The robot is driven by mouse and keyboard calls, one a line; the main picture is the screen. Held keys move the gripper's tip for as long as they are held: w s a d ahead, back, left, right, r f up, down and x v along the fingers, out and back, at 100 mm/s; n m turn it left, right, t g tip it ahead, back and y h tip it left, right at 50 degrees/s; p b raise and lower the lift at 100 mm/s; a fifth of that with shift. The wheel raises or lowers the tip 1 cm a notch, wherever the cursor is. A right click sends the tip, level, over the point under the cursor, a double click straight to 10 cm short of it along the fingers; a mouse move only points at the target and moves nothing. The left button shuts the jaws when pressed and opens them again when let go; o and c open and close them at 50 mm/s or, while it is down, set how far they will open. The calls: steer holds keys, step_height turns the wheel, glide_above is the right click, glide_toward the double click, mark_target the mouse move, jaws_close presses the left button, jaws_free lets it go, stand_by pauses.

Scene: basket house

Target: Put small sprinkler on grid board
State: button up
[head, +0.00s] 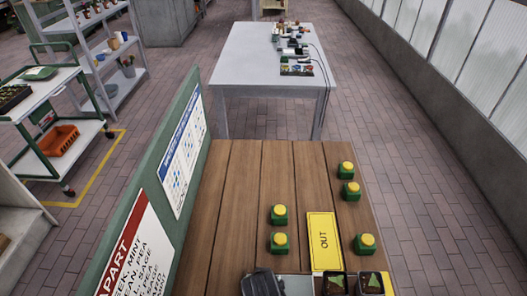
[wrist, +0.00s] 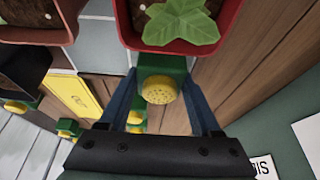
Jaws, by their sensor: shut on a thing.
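My gripper (wrist: 163,80) is shut on a small sprinkler (wrist: 160,89) with a green body and a yellow dotted dome, seen between the blue fingers in the wrist view. A dark part of my gripper (head: 262,284) shows at the bottom edge of the head view; the held sprinkler is not visible there. A pale grey panel with square lines (wrist: 98,42), likely the grid board, lies below the pots in the wrist view; a pale piece of it (head: 297,285) shows at the bottom of the head view. Most of it is hidden or out of frame.
Several similar green-and-yellow sprinklers, such as one (head: 278,242), stand on the wooden table (head: 232,210) around a yellow OUT sign (head: 323,240). A red pot with a leafy plant (wrist: 180,38) is close beyond the held sprinkler. A green partition (head: 150,195) borders the table's left side.

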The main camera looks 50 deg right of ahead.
steer(key=shift+f, duration=0.25)
steer(key=shift+f, duration=0.15)
steer(key=o, duration=1.5)
steer(key=v, duration=1.2)
steer(key=shift+p, duration=0.35)
